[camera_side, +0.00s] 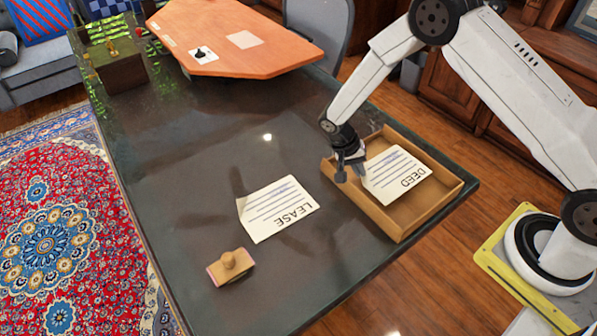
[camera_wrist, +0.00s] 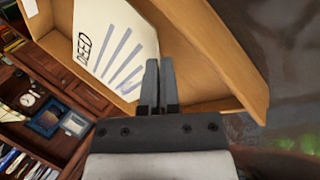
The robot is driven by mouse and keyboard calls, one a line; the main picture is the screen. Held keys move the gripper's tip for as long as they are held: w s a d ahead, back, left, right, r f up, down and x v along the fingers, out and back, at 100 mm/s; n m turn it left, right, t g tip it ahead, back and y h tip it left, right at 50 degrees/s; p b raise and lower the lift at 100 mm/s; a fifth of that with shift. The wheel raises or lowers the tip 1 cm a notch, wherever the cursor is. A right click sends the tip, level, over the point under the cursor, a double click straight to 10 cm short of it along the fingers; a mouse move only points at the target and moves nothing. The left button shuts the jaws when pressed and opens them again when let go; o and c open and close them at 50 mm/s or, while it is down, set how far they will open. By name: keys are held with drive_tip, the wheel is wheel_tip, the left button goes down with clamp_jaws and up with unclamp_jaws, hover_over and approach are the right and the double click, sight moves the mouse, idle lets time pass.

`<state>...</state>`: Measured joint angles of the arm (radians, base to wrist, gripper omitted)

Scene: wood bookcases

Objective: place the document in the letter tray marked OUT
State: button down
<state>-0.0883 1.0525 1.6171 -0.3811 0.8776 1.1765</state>
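A white sheet headed DEED (camera_side: 396,176) is inside a light wooden letter tray (camera_side: 423,219) at the right of the desk. No OUT mark is legible on the tray. My gripper (camera_side: 350,170) is at the sheet's left end, over the tray's left part. In the wrist view the fingers (camera_wrist: 161,85) are close together, and the DEED sheet (camera_wrist: 110,45) reaches up to them; they look shut on its end. Whether the sheet lies flat on the tray floor I cannot tell. A second sheet, headed LEASE (camera_side: 275,208), lies on the desk left of the tray, one end bent.
A wooden stamp (camera_side: 230,266) stands on the dark desk (camera_side: 200,150) in front of the LEASE sheet. A box (camera_side: 118,67) is at the far left, and an orange board (camera_side: 235,40) at the back. The desk's middle is clear.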

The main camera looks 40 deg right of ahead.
sight(361, 186)
drive_tip(key=shift+f, duration=1.55)
drive_tip(key=shift+f, duration=0.1)
drive_tip(key=c, duration=0.9)
unclamp_jaws()
drive_tip(key=shift+o, duration=0.2)
drive_tip(key=v, duration=1.2)
